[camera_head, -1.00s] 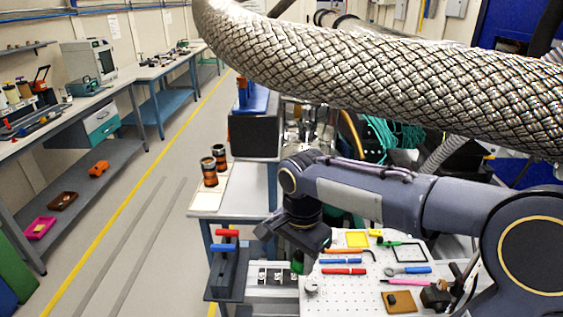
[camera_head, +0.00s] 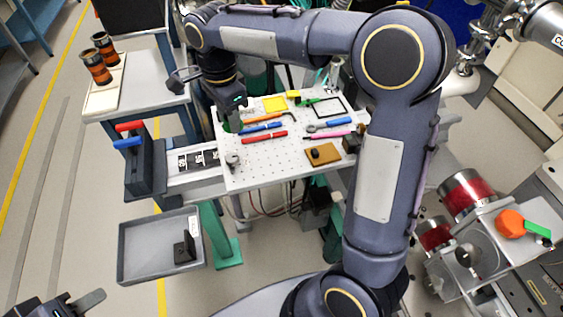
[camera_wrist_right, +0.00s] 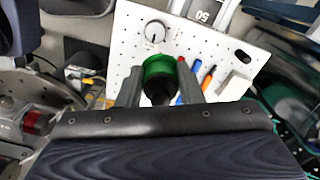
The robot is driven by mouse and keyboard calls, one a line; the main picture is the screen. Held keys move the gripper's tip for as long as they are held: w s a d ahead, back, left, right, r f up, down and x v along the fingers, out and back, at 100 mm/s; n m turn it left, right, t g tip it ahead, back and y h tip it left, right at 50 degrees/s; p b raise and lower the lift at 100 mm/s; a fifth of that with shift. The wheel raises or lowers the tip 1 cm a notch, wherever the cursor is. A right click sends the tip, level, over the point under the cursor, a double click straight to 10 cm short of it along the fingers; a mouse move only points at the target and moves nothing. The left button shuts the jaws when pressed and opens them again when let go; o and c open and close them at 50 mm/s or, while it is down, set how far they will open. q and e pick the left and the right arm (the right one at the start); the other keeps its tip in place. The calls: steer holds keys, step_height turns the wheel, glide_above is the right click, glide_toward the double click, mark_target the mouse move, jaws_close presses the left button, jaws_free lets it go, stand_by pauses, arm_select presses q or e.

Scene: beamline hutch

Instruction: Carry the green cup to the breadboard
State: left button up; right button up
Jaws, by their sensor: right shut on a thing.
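The green cup (camera_wrist_right: 158,68) is between the two fingers of my right gripper (camera_wrist_right: 157,88) in the right wrist view. The gripper is shut on it, and a dark round shape shows in front of the cup. In the head view my right gripper (camera_head: 232,115) points down at the back left corner of the white perforated breadboard (camera_head: 275,170), and only a sliver of the cup (camera_head: 228,127) shows. I cannot tell whether the cup touches the board. My left gripper (camera_head: 80,303) is partly cut off at the bottom left corner, away from the board.
Pens, a yellow square (camera_head: 275,104), a black frame (camera_head: 329,107) and a brown block (camera_head: 322,154) lie on the board. A dial (camera_head: 233,159) is at its left edge. A grey tray (camera_head: 150,252) is at lower left. Two orange-banded cans (camera_head: 97,67) stand on a side table.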

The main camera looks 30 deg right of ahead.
steer(key=s+d+f, duration=0.3)
steer(key=s+d, duration=0.1)
steer(key=d, duration=0.1)
glide_above(281, 167)
steer(key=f, duration=0.5)
steer(key=shift+w+a, duration=0.25)
steer(key=shift+w, duration=0.05)
steer(key=f, duration=0.3)
steer(key=shift+s+d+f+b, duration=0.1)
steer(key=shift+s+d+b, duration=0.2)
steer(key=shift+b, duration=0.1)
steer(key=shift+f, duration=0.35)
steer(key=shift+f, duration=0.15)
steer(key=o, duration=1)
